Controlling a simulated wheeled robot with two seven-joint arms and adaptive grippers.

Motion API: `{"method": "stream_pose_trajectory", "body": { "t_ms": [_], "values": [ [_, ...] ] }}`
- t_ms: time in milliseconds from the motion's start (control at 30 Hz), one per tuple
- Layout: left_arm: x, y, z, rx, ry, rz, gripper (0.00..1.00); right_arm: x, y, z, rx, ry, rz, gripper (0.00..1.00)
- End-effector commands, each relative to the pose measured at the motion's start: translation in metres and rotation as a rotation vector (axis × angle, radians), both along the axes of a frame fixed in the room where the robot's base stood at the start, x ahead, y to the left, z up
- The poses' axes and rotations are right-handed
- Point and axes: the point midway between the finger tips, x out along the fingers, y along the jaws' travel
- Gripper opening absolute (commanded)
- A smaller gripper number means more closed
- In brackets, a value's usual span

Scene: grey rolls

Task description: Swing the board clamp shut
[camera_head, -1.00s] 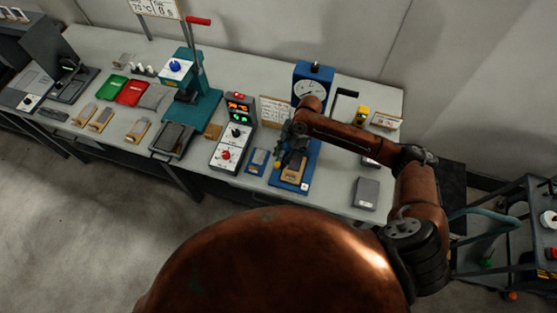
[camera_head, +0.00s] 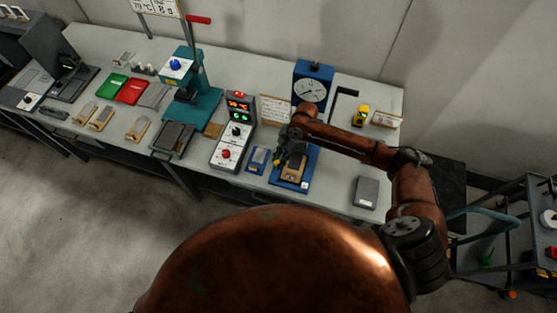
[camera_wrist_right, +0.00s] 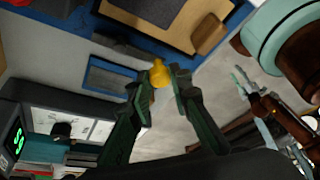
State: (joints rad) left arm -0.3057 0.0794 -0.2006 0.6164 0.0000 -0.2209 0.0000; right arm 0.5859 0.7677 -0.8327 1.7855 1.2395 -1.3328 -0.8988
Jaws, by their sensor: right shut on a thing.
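The board clamp shows as a yellow knob (camera_wrist_right: 158,74) between the fingertips of my right gripper (camera_wrist_right: 165,80) in the wrist view. My right gripper is shut on this knob; the clamp's arm is mostly hidden. In the head view my right gripper (camera_head: 282,161) is at the left edge of the blue gauge stand's base (camera_head: 277,182). A wooden board (camera_head: 292,173) with a dark pad lies on that base, just right of the gripper. The board also shows at the top of the wrist view (camera_wrist_right: 180,35). My left gripper is not in view.
A gauge (camera_head: 311,90) stands behind the board. A control box (camera_head: 234,134) and a small blue tray (camera_head: 257,160) are to the left. A teal press (camera_head: 190,95) with a red-tipped lever stands further left. A grey block (camera_head: 366,192) lies to the right.

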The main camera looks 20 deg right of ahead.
Motion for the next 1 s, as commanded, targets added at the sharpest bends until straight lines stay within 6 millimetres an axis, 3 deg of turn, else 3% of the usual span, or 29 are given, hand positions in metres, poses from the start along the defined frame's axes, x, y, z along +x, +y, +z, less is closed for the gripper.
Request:
{"method": "stream_pose_trajectory", "body": {
  "t_ms": [467, 1000],
  "values": [
    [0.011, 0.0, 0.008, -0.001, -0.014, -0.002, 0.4, 0.0, 0.001, 0.001, -0.001, 0.001, -0.036, 0.0],
    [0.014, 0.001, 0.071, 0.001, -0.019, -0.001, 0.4, 0.012, 0.016, 0.006, 0.001, 0.003, -0.443, 0.0]
  ]
}}
